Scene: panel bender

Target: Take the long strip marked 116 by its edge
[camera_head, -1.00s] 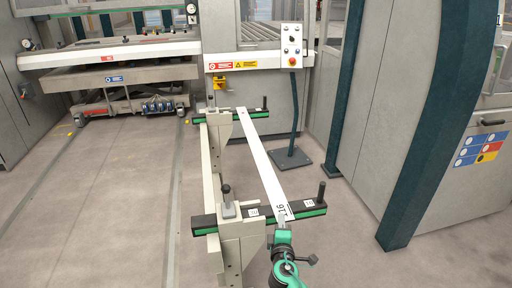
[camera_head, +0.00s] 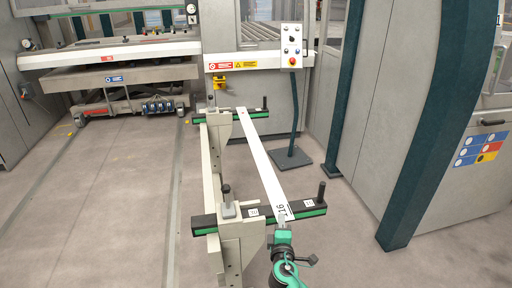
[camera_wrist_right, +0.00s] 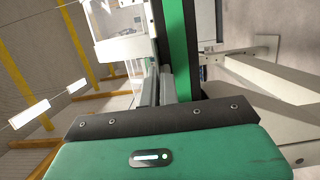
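The long white strip marked 116 (camera_head: 262,165) lies across the two arms of a rack, running from the far arm to the near one. Its label is at the near end. My right gripper (camera_head: 283,224) is at that near end, its fingertips at the strip's edge just in front of the label. In the right wrist view, the two grey fingers (camera_wrist_right: 158,88) stand close together with almost no gap, and appear shut on the strip's edge. The strip between them is hard to make out. My left gripper is not in view.
The rack's near arm (camera_head: 258,216) and far arm (camera_head: 235,116) are black and green with upright end pegs. A control panel (camera_head: 291,46) stands on a post behind. A dark blue column (camera_head: 428,130) rises at right. Floor is clear at left.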

